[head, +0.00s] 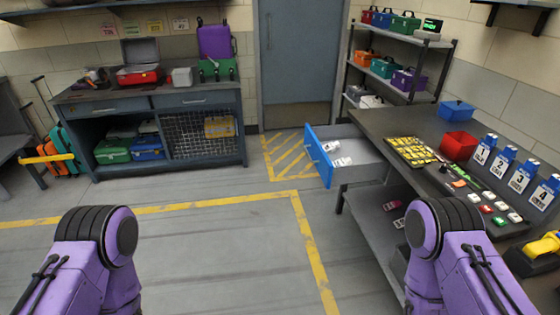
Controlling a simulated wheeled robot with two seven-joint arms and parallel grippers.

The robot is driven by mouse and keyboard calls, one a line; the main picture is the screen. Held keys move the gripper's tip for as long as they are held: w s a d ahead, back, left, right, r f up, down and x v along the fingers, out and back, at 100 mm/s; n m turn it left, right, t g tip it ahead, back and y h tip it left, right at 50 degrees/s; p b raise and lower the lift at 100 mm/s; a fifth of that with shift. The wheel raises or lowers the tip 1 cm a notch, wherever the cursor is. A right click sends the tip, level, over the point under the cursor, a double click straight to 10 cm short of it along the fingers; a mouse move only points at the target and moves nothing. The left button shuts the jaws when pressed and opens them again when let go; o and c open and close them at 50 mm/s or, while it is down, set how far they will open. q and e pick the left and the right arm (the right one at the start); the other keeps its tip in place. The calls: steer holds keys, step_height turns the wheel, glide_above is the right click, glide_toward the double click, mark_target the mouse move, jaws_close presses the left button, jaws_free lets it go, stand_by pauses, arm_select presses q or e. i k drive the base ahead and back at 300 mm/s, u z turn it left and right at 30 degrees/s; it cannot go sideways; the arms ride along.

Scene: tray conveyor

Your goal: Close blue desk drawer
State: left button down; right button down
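The desk drawer with the blue front (319,156) is pulled out from the left side of the grey desk (378,119). Its grey inside shows, with small white items (342,161) lying in it. The drawer front faces left, over the floor. My two purple arms come up from the bottom edge, one at the left and one at the right. Only their upper links and dark joints show. Neither gripper is in the picture, so their state and their distance from the drawer are hidden.
The desk top holds a red bin (458,146), a blue bin (456,110), a yellow tray (411,151) and numbered blue holders. A shelf rack (397,58) stands behind. A workbench (150,98) stands at the back left. The floor (235,245) left of the drawer is clear.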

mark_target(348, 150)
steer(key=z, duration=0.15)
steer(key=i, duration=1.15)
steer(key=z, duration=0.7)
